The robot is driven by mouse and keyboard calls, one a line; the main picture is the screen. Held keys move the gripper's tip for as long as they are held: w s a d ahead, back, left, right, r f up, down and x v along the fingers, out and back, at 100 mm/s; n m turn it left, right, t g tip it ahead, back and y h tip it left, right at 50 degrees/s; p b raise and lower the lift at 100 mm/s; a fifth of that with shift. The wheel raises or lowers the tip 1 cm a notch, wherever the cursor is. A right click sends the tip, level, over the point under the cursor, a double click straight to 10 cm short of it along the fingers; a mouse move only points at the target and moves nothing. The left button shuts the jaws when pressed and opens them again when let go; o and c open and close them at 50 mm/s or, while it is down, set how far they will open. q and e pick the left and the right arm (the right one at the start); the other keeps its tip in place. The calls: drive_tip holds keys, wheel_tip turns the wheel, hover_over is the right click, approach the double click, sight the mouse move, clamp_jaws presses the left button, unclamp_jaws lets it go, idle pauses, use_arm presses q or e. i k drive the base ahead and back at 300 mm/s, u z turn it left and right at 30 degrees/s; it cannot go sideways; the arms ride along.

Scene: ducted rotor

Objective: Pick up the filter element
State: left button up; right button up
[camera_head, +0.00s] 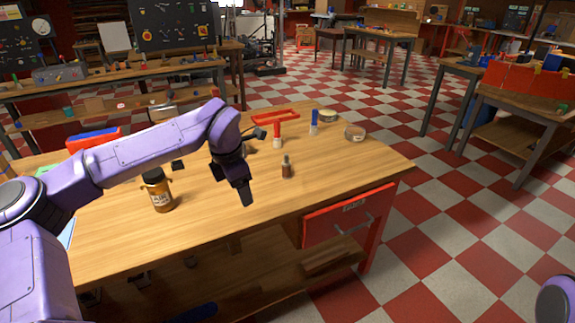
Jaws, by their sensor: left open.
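My left gripper (246,198) is black and hangs from the purple arm above the wooden workbench (330,185), near its front edge. It is open, with nothing seen between its fingers. I cannot tell for sure which item is the filter element. A low round item (355,134) and a second round, tin-like item (328,116) lie near the bench's far right corner, apart from the gripper. Part of the bench top behind the gripper and arm is hidden. My right gripper is out of view.
An amber jar (159,191) stands left of the gripper; a small brown bottle (286,167) stands right of it. Behind are red-topped (277,134) and blue-topped (314,122) items and a red tray frame (275,117). The bench's front right top is bare.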

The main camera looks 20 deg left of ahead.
sight(286, 164)
drive_tip(key=i, duration=0.9)
